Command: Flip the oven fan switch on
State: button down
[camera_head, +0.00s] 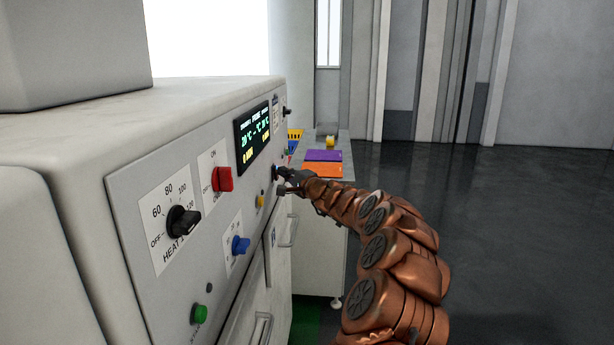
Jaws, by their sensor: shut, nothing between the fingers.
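The oven's grey control panel (150,184) fills the left and middle of the view. A red switch (223,179) sits on a white plate with "ON" above it. A blue switch (240,244) sits lower on another white plate.
A black heat knob (183,221), a green button (199,314), a yellow button (260,201) and a lit display (253,136) share the panel. Drawer handles (262,328) stick out below. A table with purple (323,155) and orange (322,170) pieces stands beyond. Floor at right is clear.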

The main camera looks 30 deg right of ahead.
jog(key=s+d+r+b, duration=0.1)
jog(key=s+d, duration=0.3)
jog(key=s, duration=0.8)
jog(key=shift+d+r+b, duration=0.2)
jog(key=shift+r+b, duration=0.15)
jog(key=shift+b, duration=0.1)
